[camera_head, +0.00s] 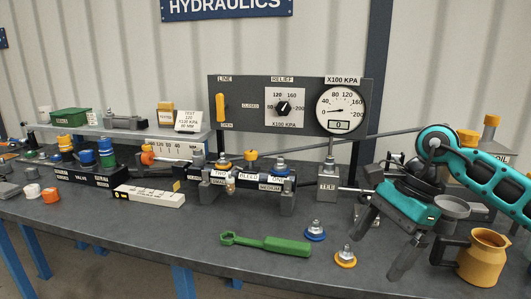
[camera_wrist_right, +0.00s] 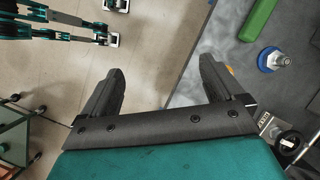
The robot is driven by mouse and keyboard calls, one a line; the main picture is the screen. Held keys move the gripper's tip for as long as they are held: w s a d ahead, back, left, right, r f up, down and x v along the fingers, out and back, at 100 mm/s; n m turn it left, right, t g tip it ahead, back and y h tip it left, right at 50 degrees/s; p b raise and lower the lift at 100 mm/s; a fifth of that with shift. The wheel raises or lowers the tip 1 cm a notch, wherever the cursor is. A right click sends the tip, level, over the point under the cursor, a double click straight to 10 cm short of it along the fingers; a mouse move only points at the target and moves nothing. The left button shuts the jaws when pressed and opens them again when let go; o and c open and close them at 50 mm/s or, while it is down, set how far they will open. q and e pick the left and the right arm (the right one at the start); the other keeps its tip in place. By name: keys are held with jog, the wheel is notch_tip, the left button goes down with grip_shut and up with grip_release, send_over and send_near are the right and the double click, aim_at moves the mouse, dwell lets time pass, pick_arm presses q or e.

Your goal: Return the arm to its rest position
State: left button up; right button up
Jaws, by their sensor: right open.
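My right arm is teal and black and comes in from the right in the head view. Its gripper (camera_head: 382,250) is open and empty, pointing down over the front right part of the bench. In the right wrist view the two dark fingers of the gripper (camera_wrist_right: 160,88) stand wide apart. Between them are the floor and the bench's edge, with nothing held. My left gripper does not show in the head view.
The grey bench (camera_head: 180,235) holds a green wrench (camera_head: 265,243), a blue coupler (camera_head: 315,231), a yellow coupler (camera_head: 345,257) and a tan jug (camera_head: 483,257) close to the right gripper. A gauge panel (camera_head: 245,95) and a valve block (camera_head: 92,174) stand behind.

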jog(key=s+a+m+t+y, duration=0.2)
jog(key=s+a+m+y, duration=0.1)
jog(key=a+m+y, duration=0.55)
jog(key=s+a+m+t+y, duration=0.2)
jog(key=a+m+y, duration=0.5)
jog(key=a+y, duration=0.15)
jog(key=d+f+m+t+h+p, duration=0.1)
jog(key=d+f+m+t+h, duration=0.45)
jog(key=m, duration=0.85)
jog(key=d+f+m+t+h, duration=0.3)
jog(key=f+m+t+h, duration=0.55)
jog(key=m, duration=0.65)
jog(key=s+d+f+m+g+h, duration=0.2)
jog(key=s+d+f+m+g, duration=0.1)
jog(key=s+f+m, duration=0.2)
jog(key=s+d+f+m+g+h, duration=0.3)
jog(key=s+f+m, duration=0.3)
jog(key=f, duration=0.3)
jog(key=shift+s+d+f+p, duration=0.35)
jog(key=shift+s+p, duration=0.05)
jog(key=shift+s, duration=0.15)
